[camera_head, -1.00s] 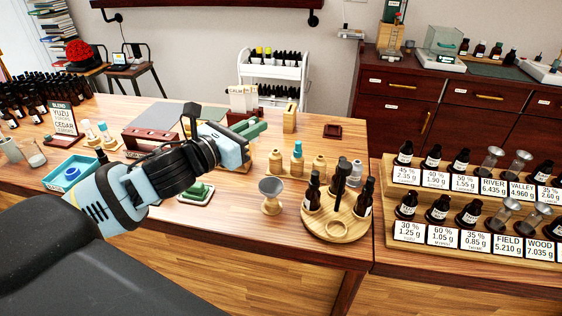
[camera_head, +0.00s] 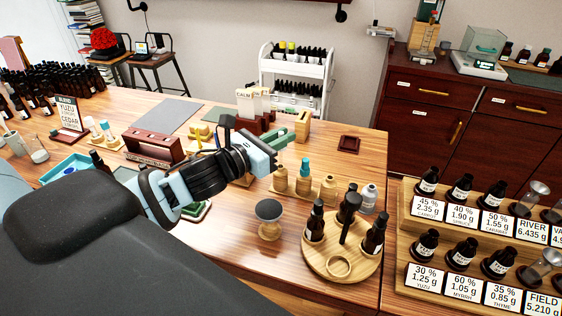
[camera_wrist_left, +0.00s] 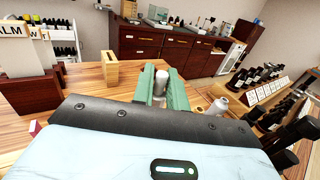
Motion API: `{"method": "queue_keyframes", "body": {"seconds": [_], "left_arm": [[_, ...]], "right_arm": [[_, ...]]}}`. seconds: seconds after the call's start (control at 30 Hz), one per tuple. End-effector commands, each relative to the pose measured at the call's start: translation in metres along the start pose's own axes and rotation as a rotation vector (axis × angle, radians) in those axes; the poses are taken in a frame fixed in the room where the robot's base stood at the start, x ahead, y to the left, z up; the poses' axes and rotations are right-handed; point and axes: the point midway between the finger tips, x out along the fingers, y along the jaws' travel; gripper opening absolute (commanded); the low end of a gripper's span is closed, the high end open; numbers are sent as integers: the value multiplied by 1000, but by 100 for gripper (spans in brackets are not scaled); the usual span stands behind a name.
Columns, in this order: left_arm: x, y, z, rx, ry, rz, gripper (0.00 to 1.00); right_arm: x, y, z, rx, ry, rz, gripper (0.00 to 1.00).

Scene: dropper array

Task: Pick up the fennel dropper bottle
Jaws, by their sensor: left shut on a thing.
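My left gripper (camera_head: 283,140) reaches in from the left over the wooden table, its green fingers shut on a small pale-topped dropper. In the left wrist view the dropper's whitish top (camera_wrist_left: 160,80) shows between the two fingers (camera_wrist_left: 162,92). Its lower part is mostly hidden, and I can read no fennel label. Just below the gripper stand a tan bottle (camera_head: 281,180), a teal-capped bottle (camera_head: 304,172) and another tan bottle (camera_head: 328,188). My right gripper is not in view.
A round wooden carousel (camera_head: 342,258) with dark bottles stands at the front right, beside a grey-topped wooden stand (camera_head: 269,214). A tiered rack (camera_head: 408,247) with dark bottles and weight cards is further right. A small dark red tray (camera_head: 349,144) lies behind on mostly clear tabletop.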

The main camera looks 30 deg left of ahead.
Motion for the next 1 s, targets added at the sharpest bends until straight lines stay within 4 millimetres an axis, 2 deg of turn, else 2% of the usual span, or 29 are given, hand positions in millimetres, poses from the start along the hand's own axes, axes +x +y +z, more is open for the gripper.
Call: {"method": "queue_keyframes", "body": {"seconds": [0.1, 0.37, 0.67, 1.0], "left_arm": [[0, 0, -13, -2, -1, 1, 0], [0, 0, -19, 1, -1, 1, 0], [0, 0, -52, -1, -2, 2, 0], [0, 0, -56, 2, 0, 1, 0]], "right_arm": [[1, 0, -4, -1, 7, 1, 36], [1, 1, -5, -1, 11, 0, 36], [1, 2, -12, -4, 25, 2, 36], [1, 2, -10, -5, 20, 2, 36]]}}
